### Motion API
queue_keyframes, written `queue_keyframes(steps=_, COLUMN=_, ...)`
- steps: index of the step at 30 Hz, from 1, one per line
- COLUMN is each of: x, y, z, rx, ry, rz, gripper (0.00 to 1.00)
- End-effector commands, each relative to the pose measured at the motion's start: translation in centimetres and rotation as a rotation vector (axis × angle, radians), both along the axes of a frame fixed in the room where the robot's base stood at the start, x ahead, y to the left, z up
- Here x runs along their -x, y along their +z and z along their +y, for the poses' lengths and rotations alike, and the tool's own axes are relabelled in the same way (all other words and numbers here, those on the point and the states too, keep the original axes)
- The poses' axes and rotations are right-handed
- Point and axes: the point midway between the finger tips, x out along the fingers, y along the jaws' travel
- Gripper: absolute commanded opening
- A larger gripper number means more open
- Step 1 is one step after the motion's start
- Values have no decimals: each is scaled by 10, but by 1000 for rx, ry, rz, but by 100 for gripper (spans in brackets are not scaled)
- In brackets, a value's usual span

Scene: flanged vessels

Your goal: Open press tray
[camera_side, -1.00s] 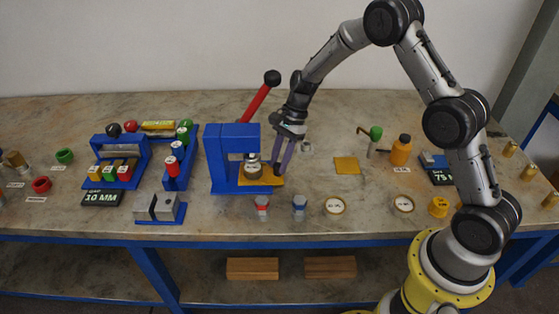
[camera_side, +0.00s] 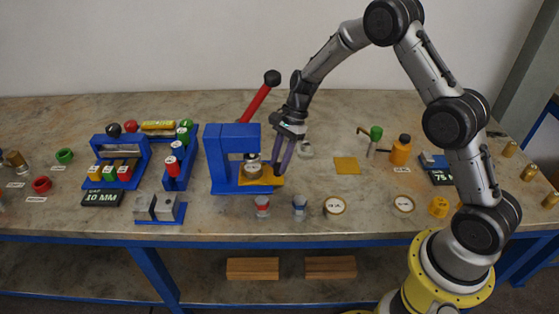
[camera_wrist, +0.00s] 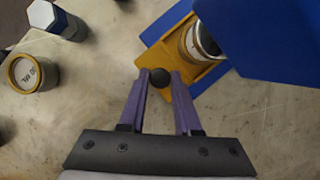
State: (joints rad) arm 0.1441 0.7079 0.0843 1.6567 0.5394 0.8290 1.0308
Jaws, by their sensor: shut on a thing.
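The blue press (camera_side: 222,160) stands mid-table with its red lever, tipped by a black ball (camera_side: 272,78), leaning up to the right. Its yellow tray (camera_side: 262,181) sits in the press opening and sticks out a little on the right. A metal vessel (camera_side: 253,167) stands on the tray under the press head; the head partly hides it in the wrist view (camera_wrist: 203,42). My gripper (camera_side: 281,172) is at the tray's right end. In the wrist view its purple fingers (camera_wrist: 160,80) are shut on the tray's dark round knob (camera_wrist: 160,78).
Two small vessels with red (camera_side: 262,206) and blue (camera_side: 299,207) bands stand in front of the press. A round labelled lid (camera_side: 334,206) lies to their right.

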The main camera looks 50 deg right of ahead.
Motion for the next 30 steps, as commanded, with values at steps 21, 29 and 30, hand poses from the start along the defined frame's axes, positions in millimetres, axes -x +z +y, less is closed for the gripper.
queue_keyframes(steps=21, x=30, y=2, z=-33, rx=1, ry=-8, rz=-1, gripper=0)
queue_keyframes(steps=29, x=73, y=1, z=-75, rx=1, ry=-5, rz=-2, gripper=0)
queue_keyframes(steps=30, x=76, y=2, z=-79, rx=2, ry=-5, rz=-3, gripper=0)
